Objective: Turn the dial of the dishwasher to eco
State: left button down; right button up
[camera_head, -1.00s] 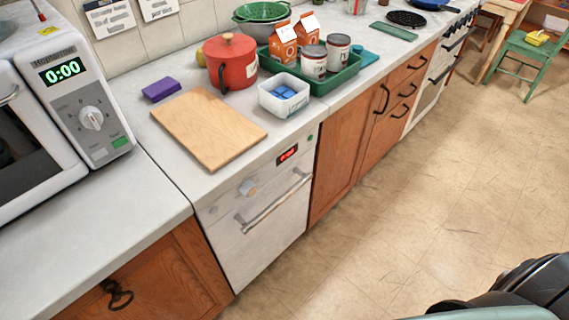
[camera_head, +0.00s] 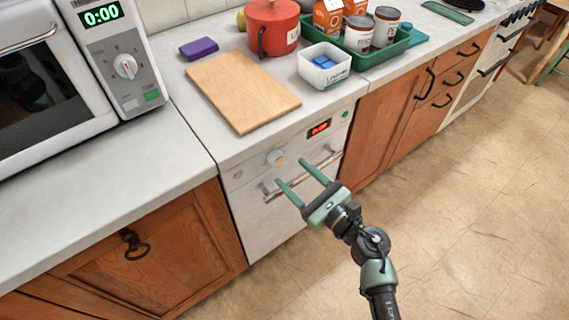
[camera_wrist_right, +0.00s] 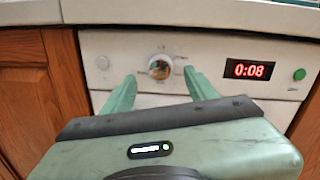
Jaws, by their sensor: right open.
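The dishwasher (camera_head: 262,215) is white, set under the counter, with a bar handle across its door. Its round dial (camera_head: 275,157) is on the front panel, left of a red display (camera_head: 318,128). In the right wrist view the dial (camera_wrist_right: 160,66) shows between and beyond my fingertips; its labels are too small to read. The display there (camera_wrist_right: 249,70) reads 0:08. My right gripper (camera_head: 291,172) is open and empty, in front of the panel, apart from the dial. My left gripper is not in view.
A wooden cutting board (camera_head: 243,90) lies on the counter above the dishwasher. The dishwasher's bar handle (camera_head: 300,178) runs just below the dial, close to my right fingers. A microwave (camera_head: 60,75) stands at the left. The floor (camera_head: 470,220) at the right is clear.

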aim_at(279, 161)
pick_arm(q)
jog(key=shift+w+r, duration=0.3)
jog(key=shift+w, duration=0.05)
pick_arm(e)
jog(key=shift+x, duration=2.2)
grip_shut()
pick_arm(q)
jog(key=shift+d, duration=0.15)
